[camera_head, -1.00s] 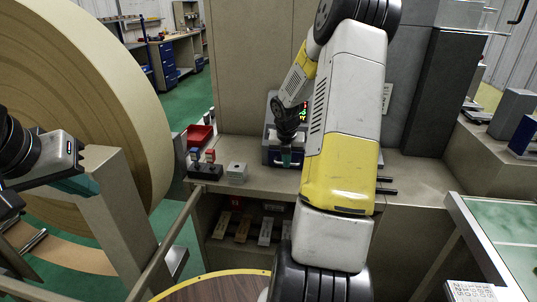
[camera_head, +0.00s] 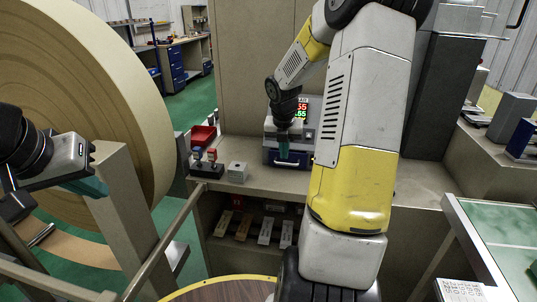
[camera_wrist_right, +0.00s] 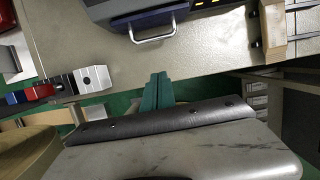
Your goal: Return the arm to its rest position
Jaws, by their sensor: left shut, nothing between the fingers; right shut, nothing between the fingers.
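My right arm (camera_head: 360,120) crosses the middle of the head view, coming down from the top with its forearm reaching away. Its gripper (camera_head: 284,150) has teal fingers that point down in front of the blue-grey device with a lit display, above the bench. In the right wrist view the teal fingers (camera_wrist_right: 158,92) are together and hold nothing. My left gripper (camera_head: 92,187), also with teal fingers, is at the left edge in front of the large tan roll. It is shut and empty.
The device (camera_head: 302,112) stands at the back of the bench (camera_head: 260,186). A button box (camera_head: 206,169), a grey block (camera_head: 238,171) and a red bin (camera_head: 203,135) are to its left. The large roll (camera_head: 120,80) fills the left. A green-topped table (camera_head: 500,225) is at right.

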